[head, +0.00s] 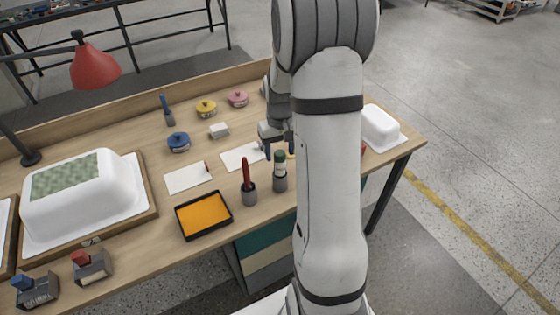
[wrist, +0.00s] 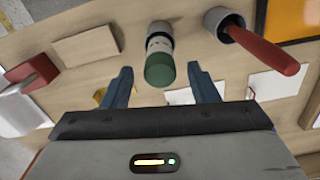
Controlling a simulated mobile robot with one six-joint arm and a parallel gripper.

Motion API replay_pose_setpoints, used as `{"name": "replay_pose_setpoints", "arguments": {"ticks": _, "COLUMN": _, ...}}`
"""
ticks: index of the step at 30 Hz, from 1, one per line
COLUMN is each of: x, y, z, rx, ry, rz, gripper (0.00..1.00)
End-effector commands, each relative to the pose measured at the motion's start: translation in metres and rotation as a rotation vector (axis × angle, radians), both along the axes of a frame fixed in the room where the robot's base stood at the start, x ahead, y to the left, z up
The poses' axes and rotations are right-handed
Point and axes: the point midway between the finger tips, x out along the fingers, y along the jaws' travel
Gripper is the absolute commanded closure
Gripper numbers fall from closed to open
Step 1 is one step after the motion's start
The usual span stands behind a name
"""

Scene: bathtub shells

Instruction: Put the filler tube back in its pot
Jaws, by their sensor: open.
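The filler tube (head: 280,161), pale with a dark green end, stands upright in a small grey pot (head: 280,184) near the bench's front edge. In the wrist view the tube (wrist: 159,62) shows from above, its green end towards me, with the pot rim (wrist: 160,28) behind it. My gripper (head: 277,143) is open and empty, just behind and above the tube in the head view. In the wrist view its two fingers (wrist: 160,74) lie on either side of the green end, with gaps on both sides. I cannot tell whether they are level with it.
A second grey pot (head: 249,197) with a red-handled tool (head: 246,172) stands close on the left. A black tray with orange inside (head: 204,227) lies beyond it. White sheets (head: 188,177) lie behind.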

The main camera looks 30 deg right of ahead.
Motion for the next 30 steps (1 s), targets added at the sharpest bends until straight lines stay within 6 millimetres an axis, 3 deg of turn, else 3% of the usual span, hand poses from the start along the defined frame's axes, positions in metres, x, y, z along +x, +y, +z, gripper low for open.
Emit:
{"name": "replay_pose_setpoints", "arguments": {"ticks": 6, "x": 0.001, "y": 0.0, "z": 0.043, "rx": -0.001, "ry": -0.004, "rz": -0.001, "gripper": 0.46}}
{"name": "replay_pose_setpoints", "arguments": {"ticks": 12, "x": -0.001, "y": 0.001, "z": 0.063, "rx": 0.0, "ry": -0.002, "rz": 0.0, "gripper": 0.46}}
{"name": "replay_pose_setpoints", "arguments": {"ticks": 16, "x": -0.011, "y": 0.015, "z": 0.081, "rx": -0.007, "ry": -0.022, "rz": 0.01, "gripper": 0.46}}
{"name": "replay_pose_setpoints", "arguments": {"ticks": 20, "x": -0.039, "y": 0.045, "z": 0.109, "rx": -0.019, "ry": -0.069, "rz": 0.031, "gripper": 0.46}}
{"name": "replay_pose_setpoints", "arguments": {"ticks": 24, "x": -0.083, "y": 0.081, "z": 0.136, "rx": -0.027, "ry": -0.132, "rz": 0.059, "gripper": 0.46}}
{"name": "replay_pose_setpoints", "arguments": {"ticks": 30, "x": -0.147, "y": 0.12, "z": 0.153, "rx": -0.027, "ry": -0.214, "rz": 0.094, "gripper": 0.46}}
